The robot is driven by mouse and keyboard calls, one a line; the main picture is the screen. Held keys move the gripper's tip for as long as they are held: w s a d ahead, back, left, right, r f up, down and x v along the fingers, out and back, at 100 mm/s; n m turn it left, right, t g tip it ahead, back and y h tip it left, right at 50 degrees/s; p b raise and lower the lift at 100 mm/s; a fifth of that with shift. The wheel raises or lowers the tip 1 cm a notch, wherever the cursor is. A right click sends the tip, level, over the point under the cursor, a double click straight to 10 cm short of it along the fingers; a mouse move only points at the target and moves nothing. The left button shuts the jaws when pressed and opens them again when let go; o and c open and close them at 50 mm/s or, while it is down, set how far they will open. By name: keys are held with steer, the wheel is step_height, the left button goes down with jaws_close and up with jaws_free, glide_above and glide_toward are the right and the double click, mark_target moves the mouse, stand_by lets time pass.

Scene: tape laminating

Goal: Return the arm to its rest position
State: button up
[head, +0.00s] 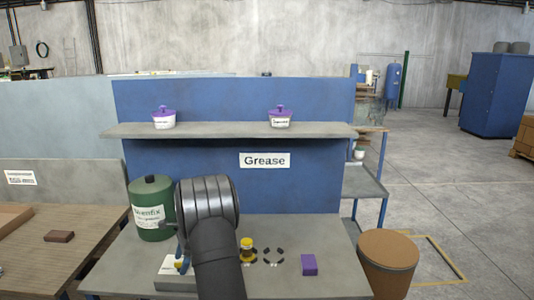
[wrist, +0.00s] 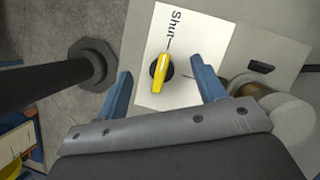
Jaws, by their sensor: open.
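My gripper (wrist: 160,72) is open, its two blue fingers spread wide. In the wrist view a yellow knob (wrist: 159,78) with a dark base shows between the fingers, with clear gaps on both sides. The knob sits on a white plate (wrist: 201,28) marked "Shut", and its handle lies roughly in line with the mark. I cannot tell how far above the plate the fingertips are. In the head view my arm (head: 210,225) reaches over the bench's front left and hides most of the gripper and part of the plate (head: 172,264).
A green canister (head: 152,222) stands close left of my arm. A yellow-topped item (head: 247,246), dark ring pieces (head: 274,256) and a purple block (head: 309,265) sit to the right. A shelf (head: 230,130) carries two purple-lidded tubs. A brown drum (head: 388,258) stands beyond the bench's right edge.

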steer(key=m+t, duration=0.1)
steer(key=m, duration=0.1)
steer(key=m+t, duration=0.1)
steer(key=m, duration=0.2)
steer(key=shift+s+y, duration=0.15)
steer(key=shift+y, duration=0.25)
steer(key=o, duration=0.5)
steer(key=shift+a+r, duration=0.1)
steer(key=shift+r, duration=0.2)
steer(key=o, duration=0.3)
step_height(320, 180, up, 6)
steer(key=w+a, duration=0.1)
steer(key=w, duration=0.1)
steer(key=shift+a+r+n+y, duration=0.15)
steer(key=shift+a+n+y, duration=0.15)
steer(key=w+d+r+m, duration=0.1)
steer(key=w+d+r, duration=0.4)
steer(key=d, duration=0.3)
steer(key=w+d+r, duration=0.5)
steer(key=d, duration=0.2)
steer(key=x, duration=0.9)
steer(key=shift+s+f, duration=0.25)
steer(key=shift+f, duration=0.1)
steer(key=shift+d, duration=0.1)
